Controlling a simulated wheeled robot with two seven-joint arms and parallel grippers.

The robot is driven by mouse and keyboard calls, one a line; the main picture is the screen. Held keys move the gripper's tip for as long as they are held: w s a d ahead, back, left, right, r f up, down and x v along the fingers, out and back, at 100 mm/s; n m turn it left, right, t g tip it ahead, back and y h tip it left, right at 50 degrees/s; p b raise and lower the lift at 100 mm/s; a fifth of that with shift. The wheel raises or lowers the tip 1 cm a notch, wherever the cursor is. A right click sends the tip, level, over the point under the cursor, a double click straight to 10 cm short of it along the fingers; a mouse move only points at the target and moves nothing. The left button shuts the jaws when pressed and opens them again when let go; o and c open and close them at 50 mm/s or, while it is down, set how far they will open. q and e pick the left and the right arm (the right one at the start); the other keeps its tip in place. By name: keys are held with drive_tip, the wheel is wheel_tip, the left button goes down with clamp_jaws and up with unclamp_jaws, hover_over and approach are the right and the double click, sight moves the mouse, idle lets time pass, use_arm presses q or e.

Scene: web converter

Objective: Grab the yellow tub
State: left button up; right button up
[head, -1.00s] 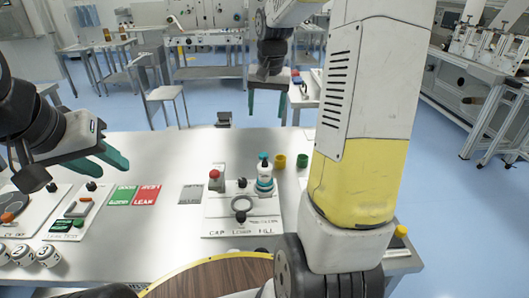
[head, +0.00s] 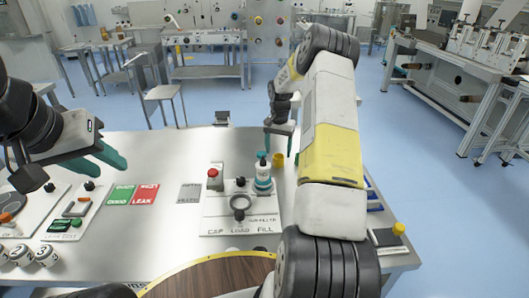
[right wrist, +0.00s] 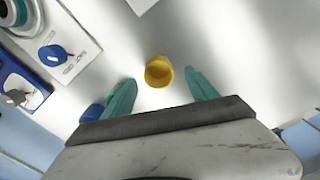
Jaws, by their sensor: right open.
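The yellow tub (head: 279,160) stands on the steel table, right of the white bottle with the teal cap. In the right wrist view the tub (right wrist: 158,72) is round and open-topped, just beyond the fingertips and roughly midway between them. My right gripper (head: 279,147) is open and empty, pointing down above the tub; its two teal fingers also show in the right wrist view (right wrist: 160,88). Nothing shows between the fingers. My left gripper (head: 112,160) hangs over the left of the table, away from the tub; its jaw gap is unclear.
The white bottle (head: 263,176) stands on the cap-load-fill station (head: 225,222) left of the tub. Green and red cards (head: 133,194) lie left. Blue trays (head: 373,196) are at right.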

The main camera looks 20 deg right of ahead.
sight(279, 157)
wheel_tip(279, 157, down, 4)
drive_tip(key=shift+s+d+f, duration=0.1)
drive_tip(key=shift+d+f, duration=0.05)
drive_tip(key=shift+f, duration=0.05)
drive_tip(key=shift+r, duration=0.1)
clamp_jaws()
